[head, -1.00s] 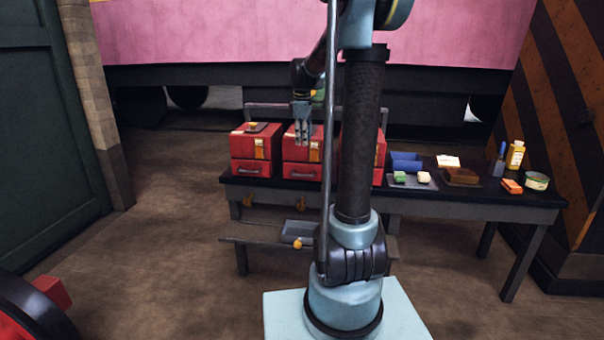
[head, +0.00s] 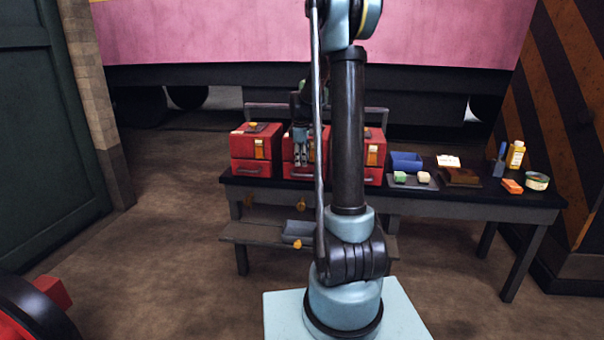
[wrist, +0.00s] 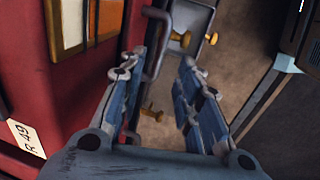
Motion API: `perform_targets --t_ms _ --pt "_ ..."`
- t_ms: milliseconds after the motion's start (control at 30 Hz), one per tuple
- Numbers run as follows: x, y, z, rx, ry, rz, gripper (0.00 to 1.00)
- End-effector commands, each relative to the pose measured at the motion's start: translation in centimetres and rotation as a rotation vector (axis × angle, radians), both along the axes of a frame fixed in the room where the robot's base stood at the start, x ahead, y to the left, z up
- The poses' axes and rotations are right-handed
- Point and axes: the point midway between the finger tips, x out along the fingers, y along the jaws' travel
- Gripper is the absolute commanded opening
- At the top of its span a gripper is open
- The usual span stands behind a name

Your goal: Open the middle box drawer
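The middle red box (head: 289,148) stands on the dark workbench between two similar red boxes, its drawer (head: 290,172) low on its front. The drawer looks shut, though my arm covers much of it. My gripper (head: 301,162) is in front of this box, pointing down. In the wrist view my gripper (wrist: 163,95) is open, its two blue-padded fingers apart. The red box front (wrist: 50,85) fills the left side there. A dark bar handle (wrist: 154,45) shows beside the left finger and partly behind it; I cannot tell whether they touch.
The left red box (head: 254,145) and right red box (head: 375,150) stand close by. A blue bin (head: 406,161), sponges, a yellow bottle (head: 515,155) and a tin (head: 537,181) lie to the right. A grey tray (head: 294,230) is on the lower shelf.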

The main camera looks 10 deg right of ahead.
Motion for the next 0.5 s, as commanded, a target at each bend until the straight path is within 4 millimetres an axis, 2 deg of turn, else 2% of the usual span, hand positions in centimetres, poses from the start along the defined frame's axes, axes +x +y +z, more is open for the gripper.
perform_targets --t_ms 200,500 --pt "0.6 -0.2 -3.6 0.000 0.000 0.000 0.31" --pt "1.1 -0.4 -6.2 0.000 0.000 0.000 0.31"
